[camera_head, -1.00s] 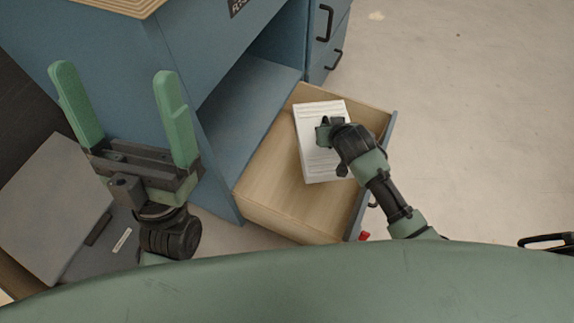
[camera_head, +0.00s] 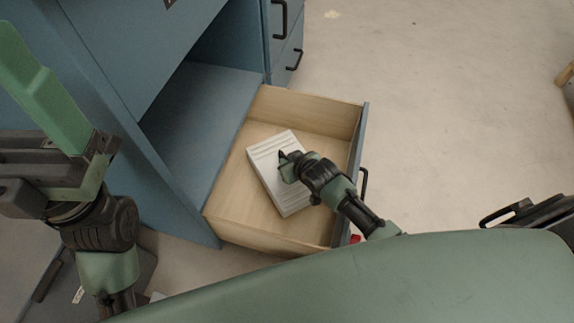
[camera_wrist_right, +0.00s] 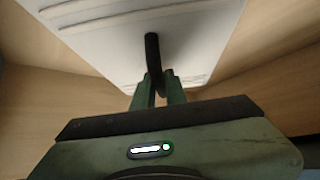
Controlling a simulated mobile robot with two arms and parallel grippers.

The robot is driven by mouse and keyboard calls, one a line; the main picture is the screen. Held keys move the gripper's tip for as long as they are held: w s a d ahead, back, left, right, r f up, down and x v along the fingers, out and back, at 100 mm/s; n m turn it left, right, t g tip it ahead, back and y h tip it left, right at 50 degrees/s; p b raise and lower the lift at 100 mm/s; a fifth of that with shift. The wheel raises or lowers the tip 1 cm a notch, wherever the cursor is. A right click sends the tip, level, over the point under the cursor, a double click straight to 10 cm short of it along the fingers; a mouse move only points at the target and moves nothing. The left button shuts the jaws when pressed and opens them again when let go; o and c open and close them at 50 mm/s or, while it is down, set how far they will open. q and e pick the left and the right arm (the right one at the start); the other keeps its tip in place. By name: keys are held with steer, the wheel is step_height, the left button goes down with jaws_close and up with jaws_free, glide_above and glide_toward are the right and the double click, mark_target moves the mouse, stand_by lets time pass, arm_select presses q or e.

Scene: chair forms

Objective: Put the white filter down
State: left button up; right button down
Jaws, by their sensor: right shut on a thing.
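The white filter (camera_head: 281,190) is a flat, ribbed white block inside the open wooden drawer (camera_head: 325,118). It lies at an angle to the drawer walls. I cannot tell whether it touches the drawer floor. My right gripper (camera_head: 287,163) is shut on the white filter near its upper middle. The right wrist view shows the closed fingers (camera_wrist_right: 157,85) against the filter's pale ribbed face (camera_wrist_right: 115,32). My left gripper (camera_head: 12,120) is at the left edge, away from the drawer. One green finger stands at the palm's right end, and the other is outside the picture.
The drawer is pulled out of a blue cabinet (camera_head: 182,125), with bare wooden floor left of the filter. A black-handled drawer front (camera_head: 290,40) is behind. Open grey floor (camera_head: 430,130) lies to the right.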

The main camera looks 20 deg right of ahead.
steer(key=shift+f, duration=0.15)
steer(key=c, duration=1.5)
jaws_free()
steer(key=shift+f, duration=0.1)
steer(key=shift+o, duration=0.2)
